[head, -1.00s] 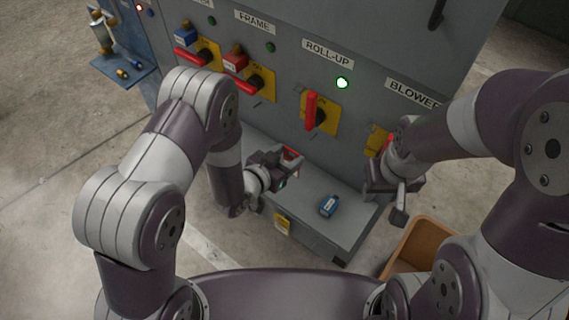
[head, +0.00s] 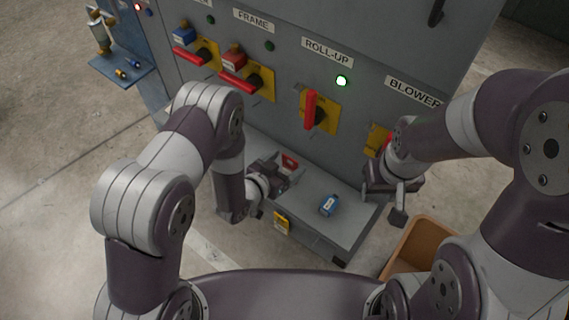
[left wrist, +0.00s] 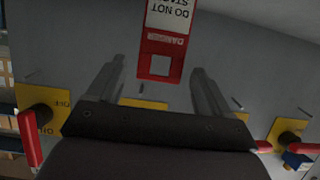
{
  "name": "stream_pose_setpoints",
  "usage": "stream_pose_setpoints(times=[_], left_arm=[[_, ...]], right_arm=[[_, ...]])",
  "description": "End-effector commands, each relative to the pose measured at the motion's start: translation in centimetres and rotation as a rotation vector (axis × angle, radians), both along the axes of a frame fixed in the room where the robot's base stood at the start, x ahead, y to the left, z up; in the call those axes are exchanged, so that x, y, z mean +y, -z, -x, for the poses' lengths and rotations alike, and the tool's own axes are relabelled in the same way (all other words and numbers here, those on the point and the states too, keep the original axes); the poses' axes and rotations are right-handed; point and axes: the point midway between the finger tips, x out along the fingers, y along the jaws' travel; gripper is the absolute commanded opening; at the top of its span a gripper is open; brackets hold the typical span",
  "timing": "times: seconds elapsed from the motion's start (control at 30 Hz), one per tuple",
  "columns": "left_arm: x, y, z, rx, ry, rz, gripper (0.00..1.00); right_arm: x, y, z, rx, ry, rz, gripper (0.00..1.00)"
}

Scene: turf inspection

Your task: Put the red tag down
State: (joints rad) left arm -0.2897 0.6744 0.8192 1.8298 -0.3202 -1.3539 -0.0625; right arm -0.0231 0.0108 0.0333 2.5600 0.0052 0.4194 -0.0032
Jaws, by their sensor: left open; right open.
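The red tag (head: 289,163) is at the back of the grey ledge (head: 345,225), close to the cabinet face; I cannot tell whether it lies flat or leans. In the left wrist view the tag (left wrist: 161,66) shows its red part and a white panel with upside-down lettering. My left gripper (head: 279,181) is open beside the tag, to its left. In the left wrist view the tag appears beyond and between the spread fingers, with gaps on both sides. My right gripper (head: 400,200) is open and empty by the ledge's right end.
A yellow label (head: 282,223) is on the ledge's front. An orange-brown bin (head: 423,240) stands at lower right.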

Motion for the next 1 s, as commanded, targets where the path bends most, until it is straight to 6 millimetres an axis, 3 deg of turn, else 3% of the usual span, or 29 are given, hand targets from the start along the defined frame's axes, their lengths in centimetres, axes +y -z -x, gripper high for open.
stream_pose_setpoints(times=[0.17,0.43,0.63,0.77,0.87,1.0], left_arm=[[0.7,-0.8,0.8,0.003,-0.002,-0.002,0.80],[4.7,-3.5,6.2,0.002,-0.005,0.000,0.80],[6.3,-4.7,8.6,0.001,-0.002,0.000,0.80],[6.6,-4.9,9.0,0.000,-0.001,0.000,0.80],[7.0,-4.9,8.3,0.025,-0.008,-0.038,0.80],[10.6,-5.4,5.3,0.220,-0.111,-0.235,0.80]], right_arm=[[0.0,-0.3,0.0,0.000,0.000,0.000,0.43],[0.0,-0.4,0.0,0.000,0.000,0.000,0.43],[0.0,-0.4,0.0,0.000,0.000,0.000,0.43],[0.0,-0.4,0.0,0.000,0.000,0.000,0.43],[0.0,-0.4,0.0,0.000,0.000,0.000,0.43],[0.0,-0.4,0.0,0.000,0.000,0.000,0.43]])
